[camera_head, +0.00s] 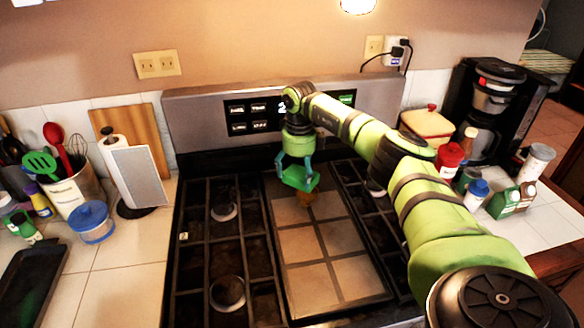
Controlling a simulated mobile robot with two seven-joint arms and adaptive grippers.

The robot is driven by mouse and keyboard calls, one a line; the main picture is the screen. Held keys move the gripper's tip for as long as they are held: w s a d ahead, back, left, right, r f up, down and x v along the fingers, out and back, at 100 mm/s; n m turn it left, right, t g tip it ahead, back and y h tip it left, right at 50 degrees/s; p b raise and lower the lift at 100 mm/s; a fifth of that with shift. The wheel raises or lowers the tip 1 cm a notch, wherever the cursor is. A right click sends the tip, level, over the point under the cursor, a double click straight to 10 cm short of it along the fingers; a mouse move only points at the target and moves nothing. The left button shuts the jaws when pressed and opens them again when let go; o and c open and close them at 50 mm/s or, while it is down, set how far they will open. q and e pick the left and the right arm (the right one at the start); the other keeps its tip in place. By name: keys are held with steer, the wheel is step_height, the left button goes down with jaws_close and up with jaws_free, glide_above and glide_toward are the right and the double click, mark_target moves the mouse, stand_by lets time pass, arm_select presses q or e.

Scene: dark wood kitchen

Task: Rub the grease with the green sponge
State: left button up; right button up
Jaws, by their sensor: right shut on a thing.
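My right arm reaches in from the right over the stove, and its gripper (297,172) points down near the back of the central griddle plate. The gripper is shut on the green sponge (301,182), which is held low over the plate; I cannot tell whether it touches it. A small brown patch (306,199), which looks like the grease, shows on the plate just below the front of the sponge. The sponge and gripper may hide part of it. My left gripper is not in view.
The stove has dark burner grates (228,292) left and right of the griddle plate (332,278). At left stand a paper towel holder (137,178), a blue-lidded jar (93,222) and a utensil crock (75,190). At right are a coffee maker (490,105) and several bottles.

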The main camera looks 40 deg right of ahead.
mark_target(298, 187)
step_height(298, 187, down, 3)
steer(key=shift+s+r+b, duration=0.1)
steer(key=shift+b, duration=1)
step_height(298, 187, down, 2)
steer(key=shift+f+b, duration=0.25)
steer(key=shift+b, duration=0.75)
steer(key=shift+f, duration=0.15)
arm_select(q)
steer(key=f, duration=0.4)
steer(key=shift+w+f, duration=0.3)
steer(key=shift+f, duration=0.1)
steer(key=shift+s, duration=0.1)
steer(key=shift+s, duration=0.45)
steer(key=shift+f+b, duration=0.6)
steer(key=shift+b, duration=0.05)
arm_select(e)
steer(key=shift+f, duration=1)
